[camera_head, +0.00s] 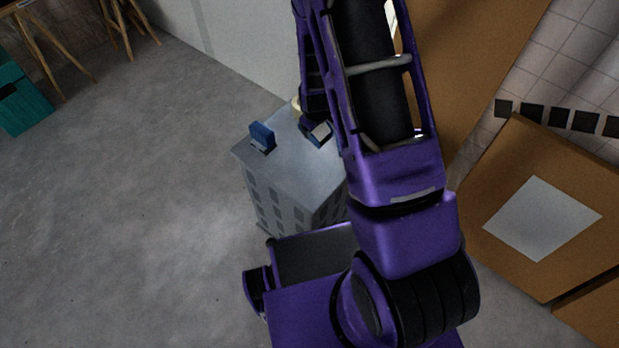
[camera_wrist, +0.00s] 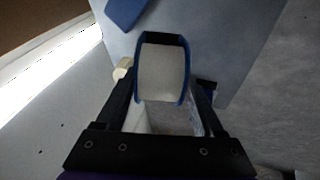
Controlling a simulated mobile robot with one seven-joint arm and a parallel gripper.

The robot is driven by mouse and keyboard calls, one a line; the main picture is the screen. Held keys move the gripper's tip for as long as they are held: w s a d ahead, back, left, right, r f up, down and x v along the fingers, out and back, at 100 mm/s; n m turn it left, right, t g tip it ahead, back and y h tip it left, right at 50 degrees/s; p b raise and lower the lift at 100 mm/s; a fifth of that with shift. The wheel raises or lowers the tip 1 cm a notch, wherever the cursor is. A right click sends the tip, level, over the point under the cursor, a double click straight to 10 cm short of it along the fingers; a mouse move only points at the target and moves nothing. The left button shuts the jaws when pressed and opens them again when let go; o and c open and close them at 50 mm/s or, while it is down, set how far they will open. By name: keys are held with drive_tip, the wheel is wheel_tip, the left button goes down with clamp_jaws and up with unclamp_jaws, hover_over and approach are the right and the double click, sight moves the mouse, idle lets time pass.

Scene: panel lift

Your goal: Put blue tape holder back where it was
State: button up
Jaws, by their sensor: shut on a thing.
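A blue tape holder with a wide pale roll or face (camera_wrist: 162,72) sits between the two black fingers of my gripper (camera_wrist: 162,98) in the wrist view. The gripper is shut on it. In the head view the holder (camera_head: 318,131) shows as a small dark blue and white piece over the grey cabinet top (camera_head: 285,165), below my purple arm. My gripper there is mostly hidden by the arm. Whether the holder touches the cabinet top, I cannot tell.
Another blue object (camera_head: 262,136) stands on the cabinet's left side; a blue piece shows in the wrist view (camera_wrist: 125,12). A beige item (camera_head: 296,104) is at the back. Brown panels (camera_head: 540,210) stand right. Floor at left is open.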

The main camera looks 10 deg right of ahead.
drive_tip(key=s+a+r+n+g+y, duration=0.1)
drive_tip(key=s+a+r+g, duration=0.15)
drive_tip(key=s+g, duration=0.3)
drive_tip(key=shift+t, duration=0.25)
drive_tip(key=f, duration=0.9)
drive_tip(key=shift+s+a+f+b, duration=0.15)
drive_tip(key=shift+a+f+b, duration=0.25)
drive_tip(key=o, duration=1.3)
wheel_tip(320, 180, up, 12)
drive_tip(key=shift+p, duration=0.55)
